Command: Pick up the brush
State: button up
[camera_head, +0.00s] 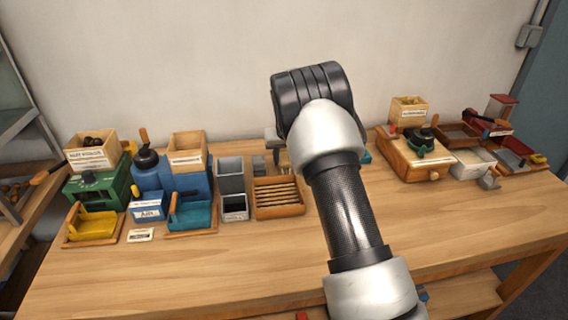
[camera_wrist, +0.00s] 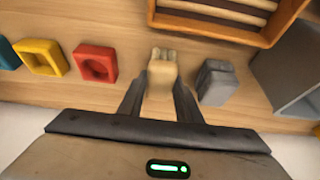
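A small cream-coloured piece (camera_wrist: 162,70) with a notched end stands on the wooden table in the wrist view. It may be the brush, but its shape does not make this certain. My gripper (camera_wrist: 160,82) has its two dark fingers apart, one on each side of this piece, with no clear sign of contact. In the head view, the tan piece (camera_head: 283,159) shows only partly behind the slatted tray, beside my arm. My gripper's fingers are mostly hidden there by the arm.
A slatted wooden tray (camera_wrist: 215,28), a small grey block (camera_wrist: 216,82) and a grey bin (camera_wrist: 288,75) are close by. Red (camera_wrist: 95,63), yellow (camera_wrist: 41,57) and blue (camera_wrist: 8,54) holders stand on the other side. Machines and boxes fill both table ends; the front table is clear.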

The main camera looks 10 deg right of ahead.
aim_at(284, 157)
jog(key=shift+r, duration=0.15)
notch_tip(284, 157, up, 10)
jog(key=shift+f+p, duration=0.1)
jog(key=shift+p, duration=0.3)
